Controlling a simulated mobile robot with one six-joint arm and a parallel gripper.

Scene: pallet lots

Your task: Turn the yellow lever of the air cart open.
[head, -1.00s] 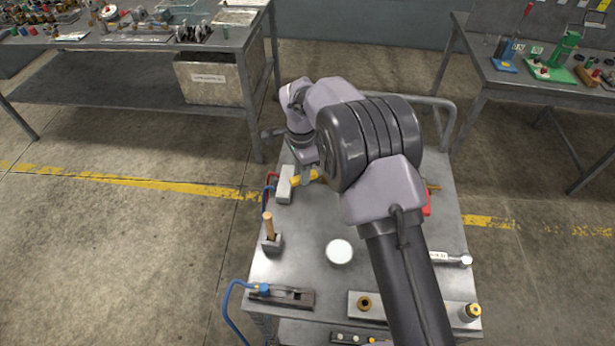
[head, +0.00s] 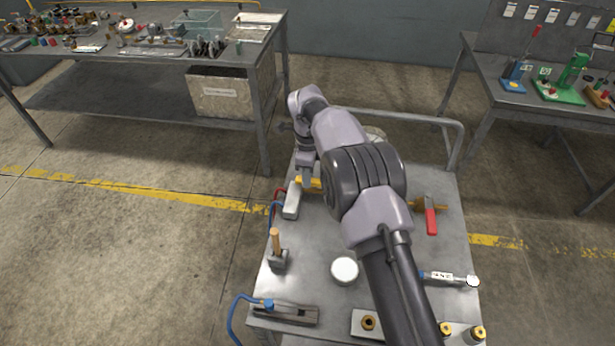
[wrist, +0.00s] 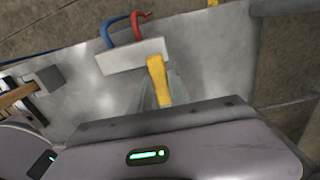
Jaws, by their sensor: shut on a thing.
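The yellow lever (head: 311,184) sticks out to the right from a pale grey block (head: 291,201) at the left rear of the air cart's grey top (head: 310,235). In the wrist view the lever (wrist: 157,78) stands roughly crosswise to the long side of the block (wrist: 118,57). My gripper (head: 306,182) is down at the lever. In the wrist view my gripper (wrist: 160,92) has its grey fingers on both sides of the lever, shut on it. The lever's far end is partly hidden by my gripper body.
Red and blue hoses (wrist: 138,22) leave the block. A wooden-handled tool (head: 276,245), a white disc (head: 344,270) and a red-handled clamp (head: 431,220) stand on the cart. A rail (head: 415,119) runs along its back. Workbenches stand behind on both sides, with open floor between.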

